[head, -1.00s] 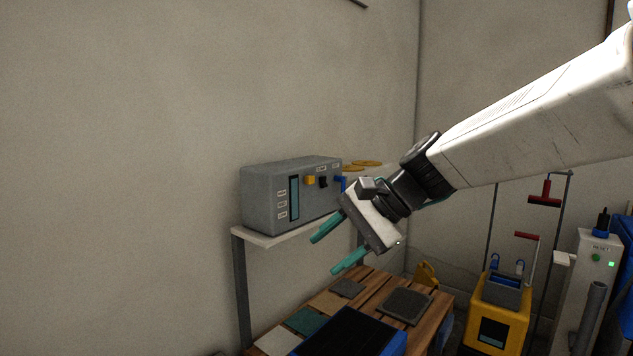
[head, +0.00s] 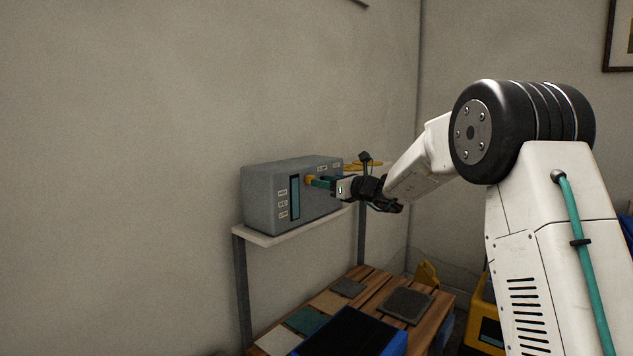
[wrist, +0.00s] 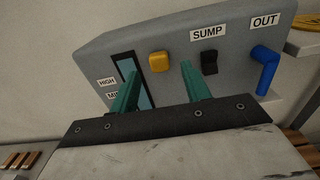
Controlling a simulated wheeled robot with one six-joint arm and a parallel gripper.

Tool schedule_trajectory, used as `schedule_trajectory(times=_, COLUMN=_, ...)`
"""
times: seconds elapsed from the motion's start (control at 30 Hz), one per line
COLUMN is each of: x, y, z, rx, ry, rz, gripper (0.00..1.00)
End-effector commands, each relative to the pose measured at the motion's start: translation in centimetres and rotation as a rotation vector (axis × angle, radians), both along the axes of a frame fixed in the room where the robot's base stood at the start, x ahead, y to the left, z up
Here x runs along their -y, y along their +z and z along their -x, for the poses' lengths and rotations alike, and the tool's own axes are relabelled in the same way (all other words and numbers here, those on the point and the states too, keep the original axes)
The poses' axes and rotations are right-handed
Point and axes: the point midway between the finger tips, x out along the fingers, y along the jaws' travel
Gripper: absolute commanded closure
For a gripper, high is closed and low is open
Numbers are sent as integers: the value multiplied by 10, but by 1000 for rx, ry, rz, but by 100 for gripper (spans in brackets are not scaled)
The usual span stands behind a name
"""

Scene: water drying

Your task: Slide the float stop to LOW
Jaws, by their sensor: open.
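A grey control box (head: 262,198) stands on a shelf against the wall. Its front has a tall teal gauge slot (head: 295,197) with labels stacked on its left; HIGH (wrist: 107,82) and MID (wrist: 113,96) are readable in the wrist view, and anything lower is hidden there. A yellow block (wrist: 158,62), seemingly the float stop, sits right of the slot near its upper end. It also shows in the head view (head: 310,179). My gripper (head: 318,183) is open at the box front. In the wrist view, its teal fingers lie either side of the yellow block, without clear contact.
Right of the yellow block are a black switch (wrist: 209,62) under the SUMP label and a blue elbow pipe (wrist: 265,70) under OUT. The right finger is close to the switch. A shelf (head: 262,238) supports the box; a slatted wooden table (head: 375,284) with flat pads stands below.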

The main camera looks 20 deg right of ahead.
Motion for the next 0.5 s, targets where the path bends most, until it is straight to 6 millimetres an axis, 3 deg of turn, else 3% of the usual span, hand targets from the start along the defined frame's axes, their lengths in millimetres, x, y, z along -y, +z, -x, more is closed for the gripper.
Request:
schedule_trajectory(times=0.2, x=-18, y=0, z=-23, rx=0, ry=2, rz=0, gripper=53)
schedule_trajectory(times=0.5, x=-22, y=0, z=-29, rx=1, ry=1, rz=2, gripper=53)
